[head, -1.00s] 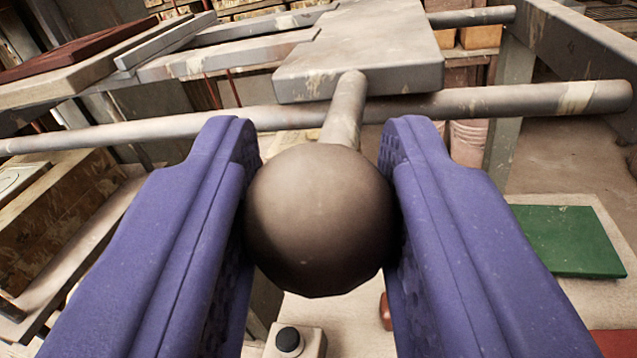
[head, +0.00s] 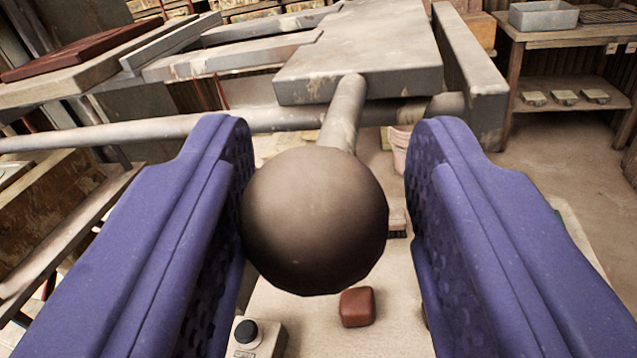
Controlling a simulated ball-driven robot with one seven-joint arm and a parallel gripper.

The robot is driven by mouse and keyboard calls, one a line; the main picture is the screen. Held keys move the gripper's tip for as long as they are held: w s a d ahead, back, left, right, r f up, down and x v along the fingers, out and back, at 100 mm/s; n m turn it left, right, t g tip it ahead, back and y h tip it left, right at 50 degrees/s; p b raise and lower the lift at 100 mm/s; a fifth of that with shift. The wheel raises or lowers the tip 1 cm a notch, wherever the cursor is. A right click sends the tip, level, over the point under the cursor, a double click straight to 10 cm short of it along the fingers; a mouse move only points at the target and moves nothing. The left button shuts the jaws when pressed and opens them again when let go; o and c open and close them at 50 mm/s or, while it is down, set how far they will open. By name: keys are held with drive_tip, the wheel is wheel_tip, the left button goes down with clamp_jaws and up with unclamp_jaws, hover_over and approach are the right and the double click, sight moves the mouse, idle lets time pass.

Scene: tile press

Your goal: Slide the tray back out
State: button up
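The tray's grey metal plate (head: 365,62) is at the top centre, with a rod (head: 343,112) running from it to a round dark knob (head: 315,220). Grey bars (head: 235,58) run left from the plate towards a pale slab (head: 65,82) bearing a dark red tile (head: 85,48). My gripper (head: 332,135) has its two purple fingers either side of the knob. It is open, with a clear gap between the knob and the right finger. The left finger is right beside the knob; I cannot tell if they touch.
A grey rail (head: 120,132) passes under the plate and meets a grey end beam (head: 470,75) just right of it. Below are a pale tabletop (head: 385,290), a red-brown block (head: 357,307) and a box with a black button (head: 247,333). A shelf table (head: 560,60) stands at the back right.

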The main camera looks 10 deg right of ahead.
drive_tip(key=shift+o, duration=0.6)
drive_tip(key=shift+d+f, duration=0.1)
drive_tip(key=shift+d, duration=0.05)
drive_tip(key=v, duration=0.8)
drive_tip(key=shift+w, duration=0.15)
